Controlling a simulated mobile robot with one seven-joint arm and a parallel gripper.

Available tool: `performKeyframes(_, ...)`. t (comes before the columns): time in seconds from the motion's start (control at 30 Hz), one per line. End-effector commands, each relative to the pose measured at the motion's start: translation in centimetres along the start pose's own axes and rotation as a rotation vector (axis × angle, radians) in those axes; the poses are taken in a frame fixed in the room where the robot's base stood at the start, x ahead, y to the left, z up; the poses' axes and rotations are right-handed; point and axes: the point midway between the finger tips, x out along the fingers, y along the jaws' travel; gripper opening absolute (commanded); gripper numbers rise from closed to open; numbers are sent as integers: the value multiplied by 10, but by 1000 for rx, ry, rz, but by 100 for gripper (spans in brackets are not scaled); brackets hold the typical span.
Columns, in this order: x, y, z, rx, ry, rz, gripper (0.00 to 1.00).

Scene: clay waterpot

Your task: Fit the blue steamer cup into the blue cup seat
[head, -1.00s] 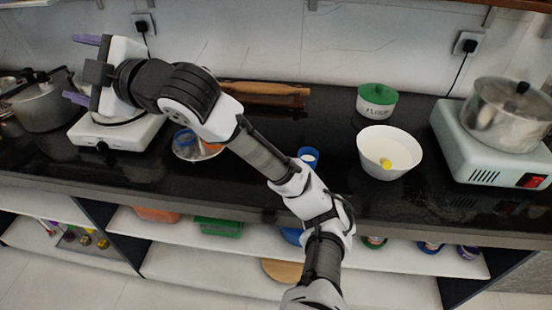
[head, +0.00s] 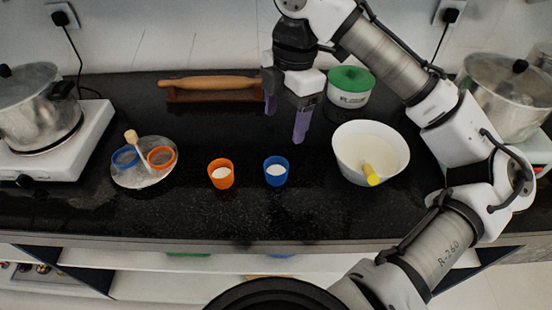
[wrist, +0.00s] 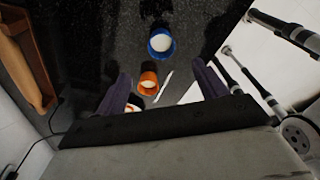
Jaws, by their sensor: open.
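The blue steamer cup (head: 276,177) stands upright on the black counter with white contents inside. It also shows in the wrist view (wrist: 161,50). The blue cup seat (head: 125,157) is a blue ring on the left side of a round holder (head: 147,180), left of the cups, and looks empty. The holder's other ring is an orange seat (head: 161,156). My gripper (head: 286,121) is open and empty, its purple fingers pointing down above the counter behind the blue cup. In the wrist view, part of the holder is hidden by the gripper body.
An orange cup (head: 221,180) with white contents stands between the holder and the blue cup. A white bowl (head: 350,165) with a yellow-handled tool is right of the blue cup. A green-lidded pot (head: 350,97) and a rolling pin (head: 210,83) lie behind. The front counter strip is clear.

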Motion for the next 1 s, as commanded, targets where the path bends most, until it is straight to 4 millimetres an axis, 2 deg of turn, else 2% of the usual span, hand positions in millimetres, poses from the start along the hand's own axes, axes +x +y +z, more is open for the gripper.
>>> performKeyframes(0.33,64,0,0,0,1,-2,71)
performKeyframes(0.63,89,0,-1,-1,0,0,71)
performKeyframes(0.9,127,0,-2,0,1,0,71)
performKeyframes(1.0,133,1,-3,0,2,1,71)
